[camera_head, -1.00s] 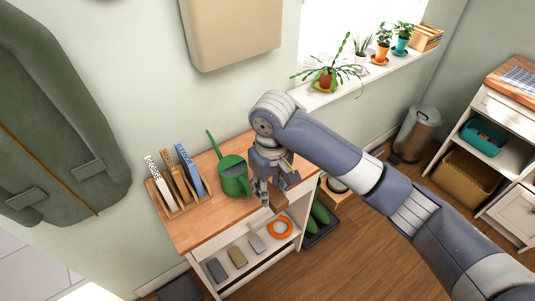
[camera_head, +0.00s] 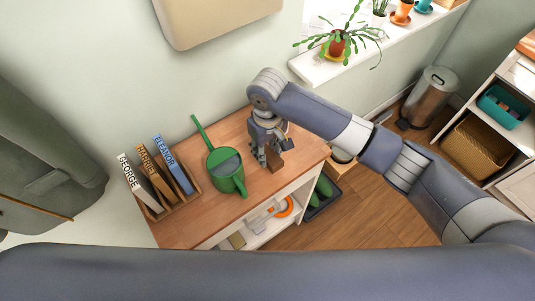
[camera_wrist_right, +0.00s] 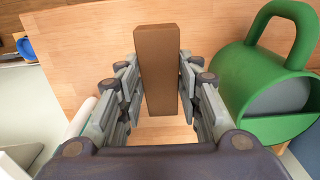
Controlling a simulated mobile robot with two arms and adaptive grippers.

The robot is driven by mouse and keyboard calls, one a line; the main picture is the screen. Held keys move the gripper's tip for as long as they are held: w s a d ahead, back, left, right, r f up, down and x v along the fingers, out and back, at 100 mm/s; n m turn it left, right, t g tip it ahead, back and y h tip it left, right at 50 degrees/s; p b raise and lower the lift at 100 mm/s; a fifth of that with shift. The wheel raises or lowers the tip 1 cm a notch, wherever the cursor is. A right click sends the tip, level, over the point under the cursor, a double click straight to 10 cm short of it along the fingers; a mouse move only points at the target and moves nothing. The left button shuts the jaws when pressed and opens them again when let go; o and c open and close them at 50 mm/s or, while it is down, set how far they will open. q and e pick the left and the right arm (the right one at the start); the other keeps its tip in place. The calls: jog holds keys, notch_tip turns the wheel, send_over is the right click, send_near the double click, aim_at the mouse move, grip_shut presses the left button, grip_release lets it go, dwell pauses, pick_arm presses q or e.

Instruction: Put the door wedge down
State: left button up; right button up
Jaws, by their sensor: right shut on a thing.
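The door wedge is a brown wooden block (camera_head: 276,164), seen in the head view at the right part of the wooden-topped cabinet (camera_head: 185,228). My right gripper (camera_head: 269,157) points down and is shut on it. In the right wrist view the wedge (camera_wrist_right: 157,70) stands lengthwise between the two fingers, over the wooden top. I cannot tell whether its underside touches the top. My left gripper is not in view.
A green watering can (camera_head: 228,178) stands just left of the gripper. A wooden rack with name-marked files (camera_head: 155,178) is farther left. An orange ring (camera_head: 284,207) lies on the shelf below. The cabinet top's front left is clear.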

aim_at(268, 152)
jog(key=f, duration=0.1)
jog(key=w+f, duration=0.1)
jog(key=f, duration=0.1)
jog(key=shift+f+p, duration=0.3)
jog(key=shift+f, duration=0.35)
jog(key=shift+s, duration=0.2)
jog(key=shift+f, duration=0.1)
jog(key=o, duration=1.1)
jog(key=shift+w+f, duration=0.1)
jog(key=shift+c, duration=0.2)
notch_tip(268, 152, up, 11)
jog(key=shift+r+b, duration=0.1)
jog(key=shift+b, duration=1.15)
jog(key=shift+r, duration=0.55)
